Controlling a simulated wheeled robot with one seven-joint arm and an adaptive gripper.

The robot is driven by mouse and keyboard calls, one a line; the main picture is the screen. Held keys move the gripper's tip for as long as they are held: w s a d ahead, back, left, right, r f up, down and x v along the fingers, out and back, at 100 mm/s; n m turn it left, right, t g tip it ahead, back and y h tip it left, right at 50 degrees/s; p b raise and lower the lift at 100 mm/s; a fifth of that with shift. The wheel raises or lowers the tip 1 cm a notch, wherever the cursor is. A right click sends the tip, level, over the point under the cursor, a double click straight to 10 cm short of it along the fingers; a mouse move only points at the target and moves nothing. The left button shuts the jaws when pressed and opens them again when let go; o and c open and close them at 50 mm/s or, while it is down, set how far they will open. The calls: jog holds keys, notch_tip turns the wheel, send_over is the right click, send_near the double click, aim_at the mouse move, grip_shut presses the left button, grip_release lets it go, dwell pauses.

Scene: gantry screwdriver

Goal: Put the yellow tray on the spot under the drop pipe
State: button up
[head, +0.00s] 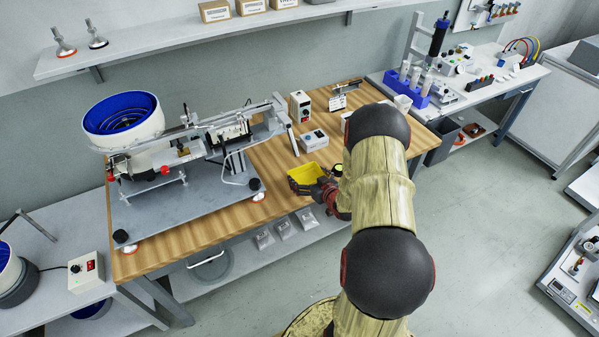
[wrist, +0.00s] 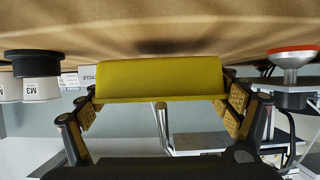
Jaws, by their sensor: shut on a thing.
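The yellow tray (head: 302,176) is at the front edge of the wooden table, right of the feeder machine. My gripper (head: 320,188) is shut on it from the front right. In the wrist view the tray (wrist: 160,78) sits between the two fingers of my gripper (wrist: 160,92), close to the wooden surface; I cannot tell whether it touches. A slanted pipe-like piece (head: 291,135) comes down at the right end of the feeder rail, behind the tray; it may be the drop pipe. The spot under it cannot be made out.
The feeder with a blue bowl (head: 122,116) stands on a grey plate (head: 185,205) left of the tray. A small white box (head: 313,140) and a control box (head: 300,106) stand behind it. Bare wood (head: 280,160) lies between. A round-footed part (wrist: 291,60) is near in the wrist view.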

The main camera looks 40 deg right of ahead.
aim_at(302, 170)
jog(key=shift+w+d, duration=0.2)
jog(key=shift+w, duration=0.65)
jog(key=w, duration=0.2)
jog(key=w+d+b, duration=0.1)
jog(key=w, duration=0.1)
jog(key=shift+s+f+b, duration=0.15)
jog(key=shift+f+b, duration=0.35)
jog(key=shift+f, duration=0.25)
jog(key=shift+f, duration=0.15)
jog(key=o, duration=1)
